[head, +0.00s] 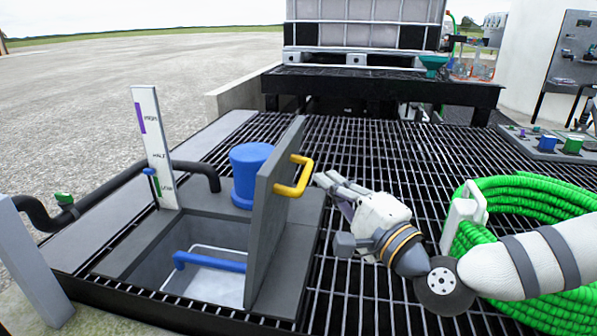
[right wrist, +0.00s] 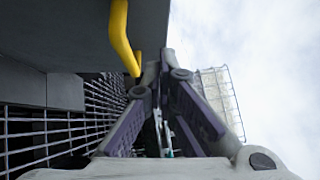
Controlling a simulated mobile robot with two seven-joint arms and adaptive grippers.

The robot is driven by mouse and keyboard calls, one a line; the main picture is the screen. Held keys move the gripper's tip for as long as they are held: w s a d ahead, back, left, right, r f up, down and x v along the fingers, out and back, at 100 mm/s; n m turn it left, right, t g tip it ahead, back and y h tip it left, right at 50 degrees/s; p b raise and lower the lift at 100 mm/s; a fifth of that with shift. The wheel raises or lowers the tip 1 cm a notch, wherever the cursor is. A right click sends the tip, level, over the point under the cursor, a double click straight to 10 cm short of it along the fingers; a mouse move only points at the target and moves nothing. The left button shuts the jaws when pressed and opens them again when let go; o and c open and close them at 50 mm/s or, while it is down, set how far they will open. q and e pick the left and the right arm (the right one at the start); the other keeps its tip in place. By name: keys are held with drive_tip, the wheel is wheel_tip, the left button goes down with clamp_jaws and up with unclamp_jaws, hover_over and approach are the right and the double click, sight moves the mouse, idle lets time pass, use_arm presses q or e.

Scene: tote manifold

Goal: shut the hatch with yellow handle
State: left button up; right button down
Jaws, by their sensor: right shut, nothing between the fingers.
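The hatch (head: 273,210) is a grey panel standing nearly upright on the right side of a square opening (head: 215,240) in the platform. Its yellow handle (head: 304,176) is on the panel's right face, near the top. My right gripper (head: 322,180) is shut and empty, just right of the handle in the head view. In the right wrist view the yellow handle (right wrist: 120,38) hangs from the grey hatch (right wrist: 80,30) at upper left, close to the shut fingertips (right wrist: 165,65). Whether they touch is unclear. My left gripper is out of view.
A blue cylinder (head: 248,175) stands behind the opening, and a blue pipe (head: 208,262) runs inside it. A white gauge board (head: 153,150) stands at left. A coiled green hose (head: 520,190) lies right of my arm. Open black grating (head: 400,150) extends behind the gripper.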

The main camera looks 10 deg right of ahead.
sight(284, 157)
drive_tip(key=w+a, duration=0.2)
drive_tip(key=w+a+r, duration=0.1)
drive_tip(key=w+a, duration=0.1)
drive_tip(key=shift+a, duration=0.35)
